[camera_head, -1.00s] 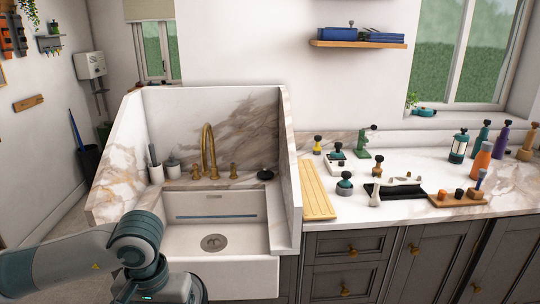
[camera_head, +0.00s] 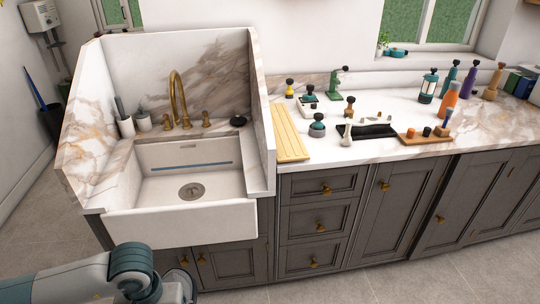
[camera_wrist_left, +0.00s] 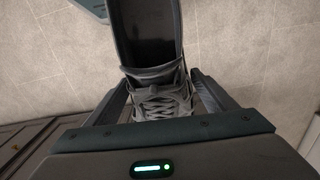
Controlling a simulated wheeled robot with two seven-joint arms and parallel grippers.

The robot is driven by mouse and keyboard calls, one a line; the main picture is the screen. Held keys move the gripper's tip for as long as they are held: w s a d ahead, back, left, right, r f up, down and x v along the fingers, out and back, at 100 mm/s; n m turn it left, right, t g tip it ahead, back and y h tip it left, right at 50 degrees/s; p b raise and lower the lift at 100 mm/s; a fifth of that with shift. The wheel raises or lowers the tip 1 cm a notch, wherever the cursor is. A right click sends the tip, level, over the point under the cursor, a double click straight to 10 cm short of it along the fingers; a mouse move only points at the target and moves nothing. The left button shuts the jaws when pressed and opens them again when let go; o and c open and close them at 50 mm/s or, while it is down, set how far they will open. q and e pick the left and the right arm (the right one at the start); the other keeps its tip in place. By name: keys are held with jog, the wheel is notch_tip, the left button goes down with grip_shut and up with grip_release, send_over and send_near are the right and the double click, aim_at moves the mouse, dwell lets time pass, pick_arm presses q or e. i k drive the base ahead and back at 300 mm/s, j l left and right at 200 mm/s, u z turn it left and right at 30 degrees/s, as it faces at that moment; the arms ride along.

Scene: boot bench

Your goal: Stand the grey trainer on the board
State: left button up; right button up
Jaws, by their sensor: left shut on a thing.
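The grey trainer (camera_wrist_left: 160,75) shows in the left wrist view, laces towards the camera and its dark opening towards the top of the picture. My left gripper (camera_wrist_left: 160,98) is shut on it, one finger on each side of the laced part. Floor tiles show behind the shoe. In the head view my left arm comes in at the bottom left, in front of the sink; its fingertips are not clear there. The pale slatted wooden board (camera_head: 289,134) lies bare on the counter, right of the sink. My right gripper is in neither view.
The white sink (camera_head: 185,222) has raised marble sides and a brass tap (camera_head: 179,99). Right of the board stand a round-knobbed jar (camera_head: 317,126), a black tray (camera_head: 368,131) and a small wooden stand (camera_head: 425,136). Bottles (camera_head: 448,102) stand further right. Grey cupboards run below the counter.

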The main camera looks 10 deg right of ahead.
aim_at(288, 124)
jog(key=i+l, duration=0.15)
jog(key=l, duration=0.25)
jog(key=i+l, duration=0.2)
jog(key=l, duration=0.15)
jog(key=i+l, duration=0.15)
jog(key=l, duration=0.25)
jog(key=i+l, duration=0.2)
jog(key=l, duration=0.15)
jog(key=i+l, duration=0.15)
jog(key=l, duration=0.25)
jog(key=i+l, duration=0.2)
jog(key=l, duration=0.2)
